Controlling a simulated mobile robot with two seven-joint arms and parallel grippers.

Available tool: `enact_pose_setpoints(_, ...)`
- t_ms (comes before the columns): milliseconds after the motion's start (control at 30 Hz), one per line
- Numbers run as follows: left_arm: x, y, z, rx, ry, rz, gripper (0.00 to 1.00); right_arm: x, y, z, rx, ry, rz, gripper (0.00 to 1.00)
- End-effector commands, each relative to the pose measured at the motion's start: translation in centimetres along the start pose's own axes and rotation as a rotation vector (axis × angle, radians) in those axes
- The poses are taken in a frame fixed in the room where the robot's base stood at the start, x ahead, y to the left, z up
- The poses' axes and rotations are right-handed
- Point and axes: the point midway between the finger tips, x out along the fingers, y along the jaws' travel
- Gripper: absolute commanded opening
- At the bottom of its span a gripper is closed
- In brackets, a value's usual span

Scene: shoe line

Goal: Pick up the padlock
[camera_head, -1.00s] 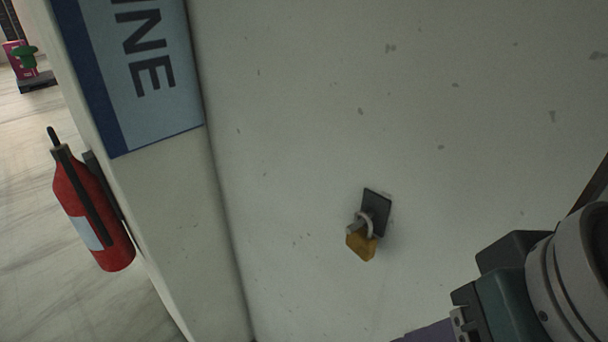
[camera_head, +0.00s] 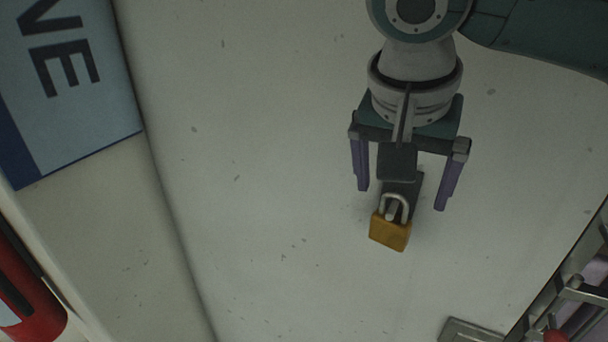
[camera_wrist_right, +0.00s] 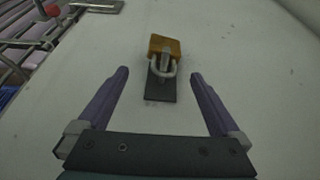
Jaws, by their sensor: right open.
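The padlock (camera_head: 390,231) has a brass-coloured body and a grey shackle. My right gripper (camera_head: 402,198) is open, with one purple finger on each side of the plate. The padlock's body lies just beyond the fingertips. In the right wrist view the padlock (camera_wrist_right: 165,45) is ahead of the gap between the spread fingers, and nothing is between them in their grip. My left gripper is not in view.
A blue sign (camera_head: 65,85) is on the panel at the left. A red fire extinguisher (camera_head: 22,290) shows at the lower left edge. A metal rack (camera_head: 585,290) stands at the lower right.

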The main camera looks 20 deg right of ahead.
Motion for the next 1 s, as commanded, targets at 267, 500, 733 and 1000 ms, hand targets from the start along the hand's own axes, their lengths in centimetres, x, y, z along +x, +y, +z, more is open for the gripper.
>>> enact_pose_setpoints(267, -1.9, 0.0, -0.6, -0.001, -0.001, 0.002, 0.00, 3.0, -0.3, 0.0, -0.002, 0.001, 0.004, 1.00)
enact_pose_setpoints(500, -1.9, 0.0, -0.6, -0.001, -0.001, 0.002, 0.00, 5.3, -0.4, 0.1, -0.004, 0.000, -0.001, 1.00)
enact_pose_setpoints(733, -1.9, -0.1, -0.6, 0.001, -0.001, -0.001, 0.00, 5.3, -0.4, 0.1, -0.004, 0.000, -0.002, 0.95)
enact_pose_setpoints(1000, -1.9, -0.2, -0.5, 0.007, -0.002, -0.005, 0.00, 5.3, -0.4, 0.1, -0.003, 0.000, -0.002, 0.65)
